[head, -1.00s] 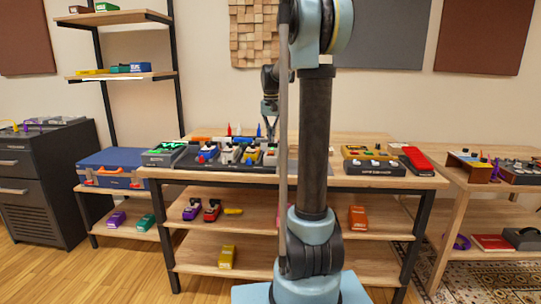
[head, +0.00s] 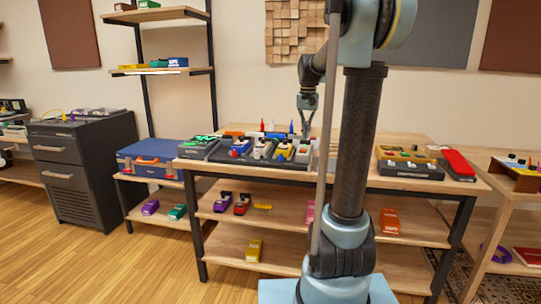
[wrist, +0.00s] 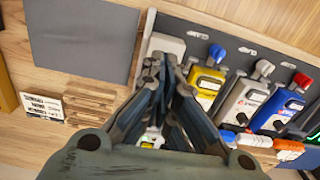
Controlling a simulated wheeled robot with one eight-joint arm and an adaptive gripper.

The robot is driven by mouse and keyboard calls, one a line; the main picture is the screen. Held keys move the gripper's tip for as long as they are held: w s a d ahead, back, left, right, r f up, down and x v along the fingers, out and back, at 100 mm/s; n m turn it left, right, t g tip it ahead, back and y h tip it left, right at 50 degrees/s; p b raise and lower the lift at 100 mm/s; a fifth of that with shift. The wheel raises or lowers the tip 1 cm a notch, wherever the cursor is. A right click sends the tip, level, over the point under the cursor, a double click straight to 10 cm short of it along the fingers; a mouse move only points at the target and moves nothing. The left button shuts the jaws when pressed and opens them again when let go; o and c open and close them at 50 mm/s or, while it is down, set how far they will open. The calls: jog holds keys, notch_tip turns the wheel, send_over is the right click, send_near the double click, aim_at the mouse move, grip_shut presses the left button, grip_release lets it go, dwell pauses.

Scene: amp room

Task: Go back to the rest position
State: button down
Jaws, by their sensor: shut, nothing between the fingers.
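In the wrist view my gripper (wrist: 165,65) points at the bench and covers part of a dark pedal board. The pedal board (head: 225,157) carries several pedals in a row. A yellow pedal (wrist: 207,85), a light grey pedal (wrist: 242,100) and a blue pedal (wrist: 280,105) show to the right of my fingers. A white pedal (wrist: 168,45) lies just behind the fingertips, partly hidden by them.
A black and gold unit (head: 410,165) and a red pedal (head: 457,164) stand at the bench's right. A blue case (head: 148,158) and a dark drawer cabinet (head: 85,165) are at the left. Lower shelves hold small pedals. The wooden floor (head: 150,265) at the left front is clear.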

jog(key=s+f+n, duration=0.1)
jog(key=s+f, duration=0.5)
jog(key=s, duration=0.5)
jog(key=s+f+n+t, duration=0.1)
jog(key=s+f, duration=0.6)
jog(key=s, duration=0.4)
jog(key=s+f+t, duration=0.1)
jog(key=s+f, duration=0.6)
jog(key=s, duration=0.4)
jog(key=shift+s+n, duration=0.35)
jog(key=shift+n, duration=0.05)
jog(key=shift+a+f, duration=0.1)
